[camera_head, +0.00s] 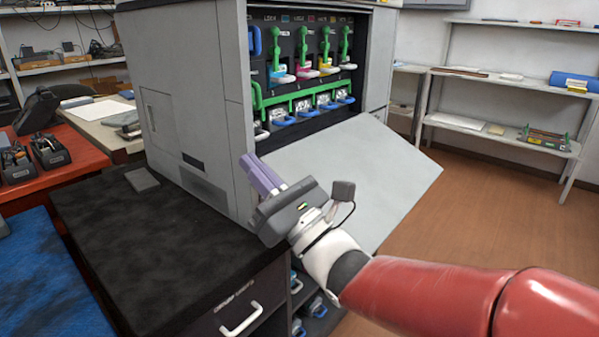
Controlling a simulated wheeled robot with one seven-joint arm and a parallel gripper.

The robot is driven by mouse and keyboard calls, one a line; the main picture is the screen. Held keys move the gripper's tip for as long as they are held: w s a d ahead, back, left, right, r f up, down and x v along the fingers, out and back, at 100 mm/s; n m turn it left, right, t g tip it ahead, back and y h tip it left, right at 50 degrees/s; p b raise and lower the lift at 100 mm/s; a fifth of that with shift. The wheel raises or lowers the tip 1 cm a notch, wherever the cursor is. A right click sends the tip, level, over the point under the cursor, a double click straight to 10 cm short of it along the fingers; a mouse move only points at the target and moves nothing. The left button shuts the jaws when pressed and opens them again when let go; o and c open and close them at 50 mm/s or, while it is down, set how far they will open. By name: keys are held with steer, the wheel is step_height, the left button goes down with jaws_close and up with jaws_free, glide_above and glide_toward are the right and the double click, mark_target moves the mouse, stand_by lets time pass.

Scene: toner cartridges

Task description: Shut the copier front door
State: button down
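The copier (195,115) is a large grey machine standing behind the black-topped cabinet. Its front door (375,170) is a light grey panel hanging open, tilted outward and down from the bottom of the opening. The opening shows colored toner cartridges (303,65) with green levers and blue handles. My gripper (262,172) is in front of the copier's near corner, at the left end of the door. Its purple fingers point up and to the left. The wrist and arm cover part of the door's lower left. I cannot tell whether the fingers touch the copier or door.
A black-topped cabinet (150,255) with a white-handled drawer stands at lower left, with items on shelves beneath. A red table (60,165) and blue mat (45,280) are further left. White shelves (480,125) stand at the right back. The wooden floor (500,220) right of the door is clear.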

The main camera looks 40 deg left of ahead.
steer(key=shift+w, duration=0.35)
steer(key=w+d+r, duration=0.2)
steer(key=w+d, duration=0.2)
steer(key=w, duration=0.5)
steer(key=w+d+r, duration=0.3)
steer(key=w+d, duration=0.1)
steer(key=w, duration=0.6)
steer(key=shift+w+d+r, duration=0.2)
steer(key=shift+d+r, duration=0.15)
steer(key=shift+d, duration=0.05)
steer(key=r+x, duration=0.1)
steer(key=x, duration=0.5)
steer(key=shift+s+d+r, duration=0.25)
steer(key=shift+s, duration=0.05)
steer(key=x, duration=0.6)
steer(key=shift+a, duration=0.25)
